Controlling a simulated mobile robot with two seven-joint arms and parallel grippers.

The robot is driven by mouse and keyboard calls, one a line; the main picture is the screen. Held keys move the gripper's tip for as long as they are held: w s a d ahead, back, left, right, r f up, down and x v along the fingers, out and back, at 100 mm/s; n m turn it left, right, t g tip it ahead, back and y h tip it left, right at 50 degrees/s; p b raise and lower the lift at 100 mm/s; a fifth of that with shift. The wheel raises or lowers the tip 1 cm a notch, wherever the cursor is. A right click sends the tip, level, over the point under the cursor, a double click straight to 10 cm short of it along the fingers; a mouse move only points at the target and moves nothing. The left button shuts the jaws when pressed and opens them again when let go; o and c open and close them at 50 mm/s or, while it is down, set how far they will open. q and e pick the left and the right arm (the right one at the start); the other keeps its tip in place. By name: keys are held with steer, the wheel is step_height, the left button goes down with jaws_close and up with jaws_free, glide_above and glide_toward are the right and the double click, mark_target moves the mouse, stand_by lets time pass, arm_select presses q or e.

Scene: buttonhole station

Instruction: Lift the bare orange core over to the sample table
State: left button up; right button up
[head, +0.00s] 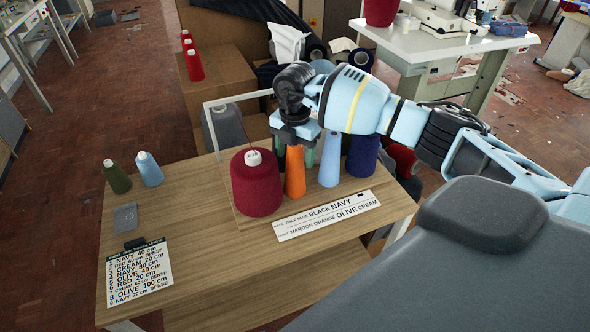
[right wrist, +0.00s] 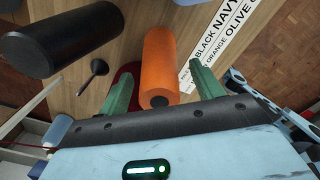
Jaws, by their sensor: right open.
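The bare orange core (head: 295,176) stands upright on the wooden table, just right of a large maroon cone (head: 258,190). It also shows in the right wrist view (right wrist: 160,62). My right gripper (head: 298,152) is above it, pointing down, with its green fingers apart. In the right wrist view the core's top end lies between the two fingers of the gripper (right wrist: 162,92), with a visible gap to the right finger. My left gripper is not in view. I cannot tell which surface is the sample table.
A light blue core (head: 330,162) and a navy cone (head: 362,156) stand close on the right. A black core (right wrist: 62,40) is nearby. A label strip (head: 327,215) lies in front. A white table (head: 455,45) is behind.

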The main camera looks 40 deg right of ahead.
steer(key=c, duration=1.3)
